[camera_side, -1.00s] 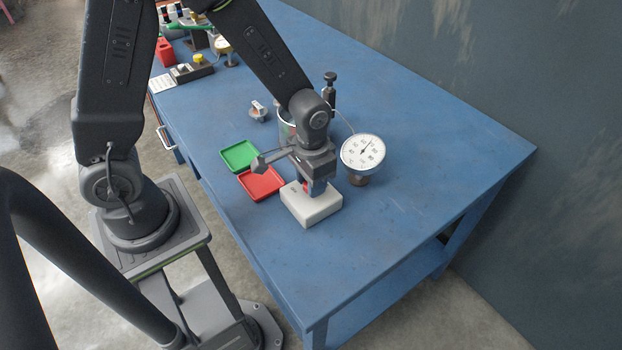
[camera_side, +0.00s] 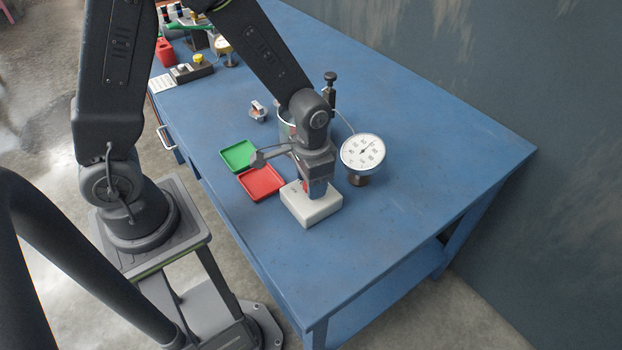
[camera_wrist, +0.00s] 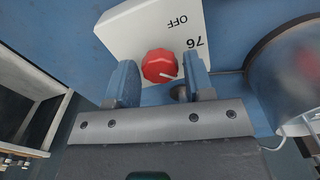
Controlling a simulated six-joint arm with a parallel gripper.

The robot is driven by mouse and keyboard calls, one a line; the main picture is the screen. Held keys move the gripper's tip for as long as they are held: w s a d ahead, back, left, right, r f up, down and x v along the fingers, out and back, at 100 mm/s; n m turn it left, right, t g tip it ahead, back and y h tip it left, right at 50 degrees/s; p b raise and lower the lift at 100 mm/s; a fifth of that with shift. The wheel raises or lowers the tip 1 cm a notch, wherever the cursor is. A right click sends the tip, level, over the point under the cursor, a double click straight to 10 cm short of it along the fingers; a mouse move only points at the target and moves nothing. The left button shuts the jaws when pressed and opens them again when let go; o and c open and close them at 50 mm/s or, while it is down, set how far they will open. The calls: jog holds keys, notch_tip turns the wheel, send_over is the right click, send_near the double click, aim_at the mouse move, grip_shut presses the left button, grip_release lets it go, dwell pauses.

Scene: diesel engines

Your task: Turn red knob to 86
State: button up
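The red knob (camera_wrist: 160,66) sits on a white box (camera_wrist: 135,28), which stands on the blue table in the side view (camera_side: 312,210). In the wrist view the box top bears the marks "OFF" and "76", upside down. A white pointer line on the knob faces the lower right, on the "76" side. My gripper (camera_wrist: 160,75) points down over the box, also in the side view (camera_side: 316,190). The fingers hide most of the knob in the side view.
A dial gauge (camera_side: 362,151) stands close to the right of my gripper. A red tray (camera_side: 262,183) and a green tray (camera_side: 238,155) lie to the left. A glass vessel (camera_side: 284,128) is behind my wrist. The table's right side is clear.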

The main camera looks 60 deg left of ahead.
jog(key=shift+o, duration=1)
jog(key=shift+r, duration=0.1)
notch_tip(320, 180, up, 14)
jog(key=shift+f, duration=0.2)
